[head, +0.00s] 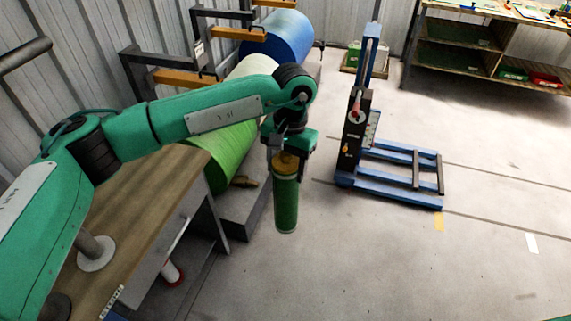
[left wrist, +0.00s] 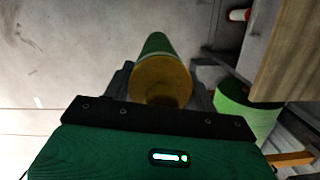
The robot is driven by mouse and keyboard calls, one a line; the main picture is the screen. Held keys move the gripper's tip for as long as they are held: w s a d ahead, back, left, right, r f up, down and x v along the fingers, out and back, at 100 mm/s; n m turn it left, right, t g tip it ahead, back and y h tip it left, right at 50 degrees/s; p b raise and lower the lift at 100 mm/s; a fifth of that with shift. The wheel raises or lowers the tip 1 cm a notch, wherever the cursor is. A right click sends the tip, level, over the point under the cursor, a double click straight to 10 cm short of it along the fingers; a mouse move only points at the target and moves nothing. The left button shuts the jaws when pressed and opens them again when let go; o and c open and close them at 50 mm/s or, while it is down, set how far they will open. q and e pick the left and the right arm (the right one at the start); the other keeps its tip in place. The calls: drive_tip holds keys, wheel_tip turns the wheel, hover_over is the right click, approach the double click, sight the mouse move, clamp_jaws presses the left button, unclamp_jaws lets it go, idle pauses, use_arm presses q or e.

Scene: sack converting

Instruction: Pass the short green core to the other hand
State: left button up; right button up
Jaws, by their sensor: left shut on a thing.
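The short green core (head: 285,203) hangs upright from my left gripper (head: 287,158), a green cylinder with a tan top end. My left gripper is shut on it near its upper end. It is held in the air over the grey floor, right of the wooden table. In the left wrist view the core's tan end (left wrist: 160,80) faces the camera between the two dark fingers (left wrist: 160,84), its green side beyond. My right gripper is not in either view.
A wooden table (head: 136,206) stands at left. Behind it are large green (head: 233,153) and blue (head: 283,38) rolls on a rack. A blue pallet stacker (head: 390,195) stands at right, shelves (head: 460,48) at the back right. The floor at front right is clear.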

use_arm(q)
drive_tip(key=s+a+r, duration=0.2)
drive_tip(key=a+r, duration=0.1)
drive_tip(key=a, duration=0.3)
drive_tip(key=s+a+r, duration=0.2)
drive_tip(key=s+a, duration=0.1)
drive_tip(key=a, duration=0.2)
drive_tip(key=w+d+f+m, duration=0.4)
drive_tip(key=w+f+m, duration=0.1)
drive_tip(key=f, duration=0.1)
drive_tip(key=s+a+r+n, duration=0.7)
drive_tip(key=a+r+n, duration=0.1)
drive_tip(key=r, duration=0.4)
drive_tip(key=w+d+n+h, duration=0.1)
drive_tip(key=w+d+n, duration=0.3)
drive_tip(key=w+d, duration=0.5)
drive_tip(key=shift+w+d, duration=0.25)
drive_tip(key=shift+d, duration=0.55)
